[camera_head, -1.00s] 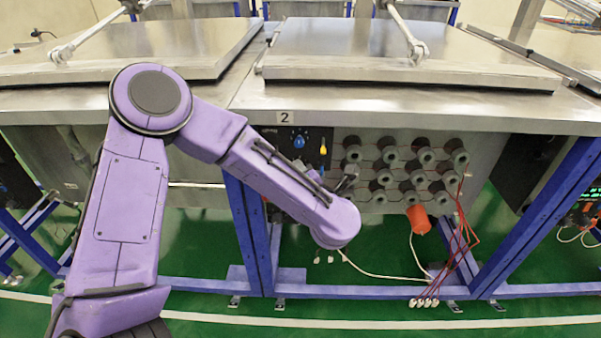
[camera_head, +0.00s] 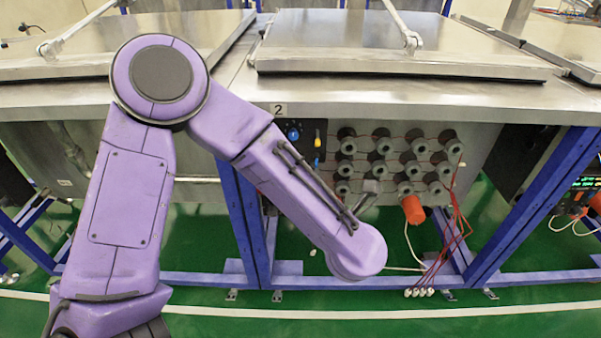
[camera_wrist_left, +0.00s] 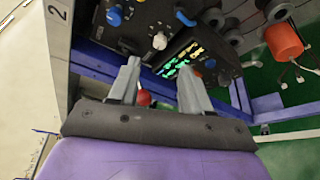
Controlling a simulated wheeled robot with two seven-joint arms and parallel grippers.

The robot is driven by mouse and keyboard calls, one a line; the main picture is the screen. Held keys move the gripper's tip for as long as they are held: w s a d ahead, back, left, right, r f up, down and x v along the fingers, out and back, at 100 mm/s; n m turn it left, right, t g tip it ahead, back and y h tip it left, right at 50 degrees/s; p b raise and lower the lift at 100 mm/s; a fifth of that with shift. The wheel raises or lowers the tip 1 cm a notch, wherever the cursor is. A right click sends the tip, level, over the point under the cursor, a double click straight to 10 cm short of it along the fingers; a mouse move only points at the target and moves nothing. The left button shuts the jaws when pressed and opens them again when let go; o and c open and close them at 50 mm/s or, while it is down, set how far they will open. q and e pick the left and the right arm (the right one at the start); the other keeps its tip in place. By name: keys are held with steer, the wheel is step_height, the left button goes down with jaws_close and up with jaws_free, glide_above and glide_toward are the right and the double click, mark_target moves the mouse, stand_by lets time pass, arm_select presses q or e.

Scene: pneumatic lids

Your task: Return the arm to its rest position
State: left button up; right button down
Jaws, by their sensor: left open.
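My left arm (camera_head: 130,190) comes in from the left in the head view, bent at a large round joint, with its forearm reaching down and right in front of the blue frame. My left gripper is hidden behind the forearm there. The fingers point toward a dark control panel (camera_wrist_left: 135,30) with a blue knob, a pale knob and a lit green display. My right gripper is in neither view.
Metal lids (camera_head: 400,48) lie closed on the steel bench (camera_head: 400,95). Below are grey cylindrical fittings (camera_head: 405,165), an orange plug (camera_head: 412,208), hanging red cables (camera_head: 455,235) and blue frame legs (camera_head: 535,205). The green floor (camera_head: 250,320) in front is clear.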

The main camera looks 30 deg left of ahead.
arm_select(q)
steer(key=shift+s+d+r, duration=0.1)
steer(key=shift+s+d, duration=0.3)
steer(key=shift+d, duration=0.05)
steer(key=w+d+f+m+t+h, duration=0.2)
steer(key=w+d+m+t+h, duration=0.15)
steer(key=m, duration=0.45)
steer(key=s+f+m+g+h, duration=0.25)
steer(key=f+m+h, duration=0.35)
steer(key=f+m, duration=0.75)
steer(key=s+a+f+m+g, duration=0.2)
steer(key=s+a+f+g, duration=0.1)
steer(key=s+f, duration=0.75)
steer(key=s+a+f+m+g, duration=0.1)
steer(key=s+a+f+g, duration=0.1)
steer(key=s+a+f, duration=0.4)
steer(key=s+a+f+m+g, duration=0.2)
steer(key=s+f+g, duration=0.15)
steer(key=s, duration=0.45)
step_height(320, 180, up, 12)
steer(key=p, duration=1.2)
steer(key=shift+s+d+t, duration=0.3)
steer(key=shift+d+t, duration=0.05)
